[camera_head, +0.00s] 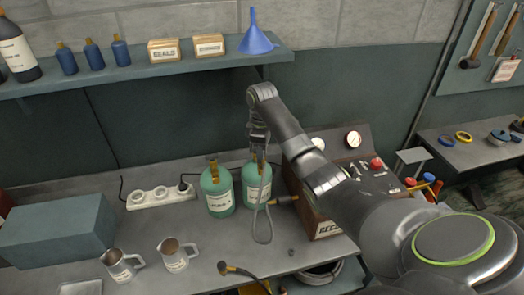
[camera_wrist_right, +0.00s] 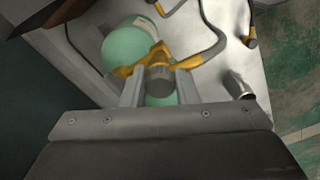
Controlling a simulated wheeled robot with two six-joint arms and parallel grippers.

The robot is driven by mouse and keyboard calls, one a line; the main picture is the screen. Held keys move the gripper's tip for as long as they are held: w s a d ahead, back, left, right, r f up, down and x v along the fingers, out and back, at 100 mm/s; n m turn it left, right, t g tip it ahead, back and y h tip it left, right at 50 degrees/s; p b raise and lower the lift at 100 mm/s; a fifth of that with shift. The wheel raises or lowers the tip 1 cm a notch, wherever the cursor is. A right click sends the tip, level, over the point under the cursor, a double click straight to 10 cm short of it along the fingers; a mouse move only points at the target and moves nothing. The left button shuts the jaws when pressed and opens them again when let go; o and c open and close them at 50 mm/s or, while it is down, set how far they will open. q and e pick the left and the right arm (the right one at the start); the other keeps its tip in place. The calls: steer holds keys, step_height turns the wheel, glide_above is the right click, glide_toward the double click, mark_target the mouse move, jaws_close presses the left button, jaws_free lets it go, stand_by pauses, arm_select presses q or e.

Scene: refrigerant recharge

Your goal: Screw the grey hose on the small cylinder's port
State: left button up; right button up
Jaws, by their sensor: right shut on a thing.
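Two green cylinders with paper labels stand side by side on the bench, the left one (camera_head: 217,192) and the right one (camera_head: 252,180). Their sizes look alike. My right gripper (camera_head: 258,152) points down over the right cylinder's top and hides its port. In the right wrist view it (camera_wrist_right: 159,80) is shut on a dark round collar (camera_wrist_right: 158,76) with brass around it, which looks like the hose's end fitting. The grey hose (camera_head: 263,236) loops down in front of the right cylinder; it also shows in the right wrist view (camera_wrist_right: 216,40). Thread contact is hidden. My left gripper is out of view.
A box with a gauge (camera_head: 326,224) stands close right of the cylinders. A power strip (camera_head: 160,197) is at the left, with metal jugs (camera_head: 174,256) in front. Another brass-ended hose (camera_head: 239,271) lies at the front edge. A shelf (camera_head: 140,76) runs above.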

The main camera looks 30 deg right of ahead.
steer(key=shift+f, duration=0.55)
steer(key=shift+r+m, duration=0.1)
steer(key=shift+m, duration=1.8)
steer(key=m, duration=0.2)
steer(key=shift+m, duration=0.8)
